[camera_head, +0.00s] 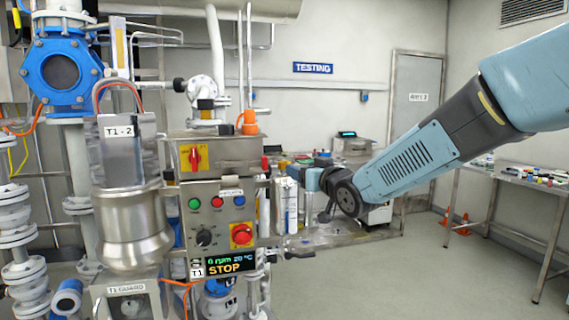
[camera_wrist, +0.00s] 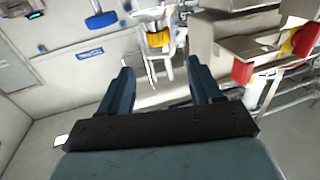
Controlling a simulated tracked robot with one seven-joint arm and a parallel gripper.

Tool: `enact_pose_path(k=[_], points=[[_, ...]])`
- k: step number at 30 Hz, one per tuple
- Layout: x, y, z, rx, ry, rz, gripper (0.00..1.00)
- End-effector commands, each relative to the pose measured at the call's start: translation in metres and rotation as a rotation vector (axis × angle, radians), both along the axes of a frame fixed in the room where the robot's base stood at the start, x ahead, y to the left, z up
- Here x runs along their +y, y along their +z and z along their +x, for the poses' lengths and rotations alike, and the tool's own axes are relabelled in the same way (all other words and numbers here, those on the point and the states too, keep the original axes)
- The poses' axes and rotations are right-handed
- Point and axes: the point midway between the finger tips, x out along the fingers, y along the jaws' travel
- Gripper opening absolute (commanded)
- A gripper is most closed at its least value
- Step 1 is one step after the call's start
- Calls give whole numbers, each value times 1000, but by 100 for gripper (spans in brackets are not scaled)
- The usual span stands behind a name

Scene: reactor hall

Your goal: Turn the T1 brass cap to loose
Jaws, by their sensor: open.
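The T1 station stands left of centre in the head view, with a control box (camera_head: 218,215) and a display (camera_head: 230,264) reading "0 rpm 20 °C" and "STOP". I cannot make out the T1 brass cap with certainty. An orange fitting (camera_head: 248,123) stands upright on top of the station. A yellowish fitting (camera_wrist: 157,39) shows beyond my fingers in the wrist view; I cannot tell if it is the cap. My gripper (camera_wrist: 161,84) is open, with nothing seen between its fingers.
A steel vessel (camera_head: 130,225) labelled T1-2 stands left of the control box. A red switch on yellow (camera_head: 191,157) and a red emergency button (camera_head: 241,234) face forward. A side table (camera_head: 515,175) holds small objects at right.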

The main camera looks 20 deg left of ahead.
Motion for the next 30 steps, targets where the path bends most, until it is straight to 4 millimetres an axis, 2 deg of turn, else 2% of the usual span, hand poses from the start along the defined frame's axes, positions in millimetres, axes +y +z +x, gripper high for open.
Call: enact_pose_path(k=[15,22,30], points=[[71,-1,54,0,0,-2,64],[89,0,67,1,-1,-1,64],[93,0,70,1,-1,-2,64]])
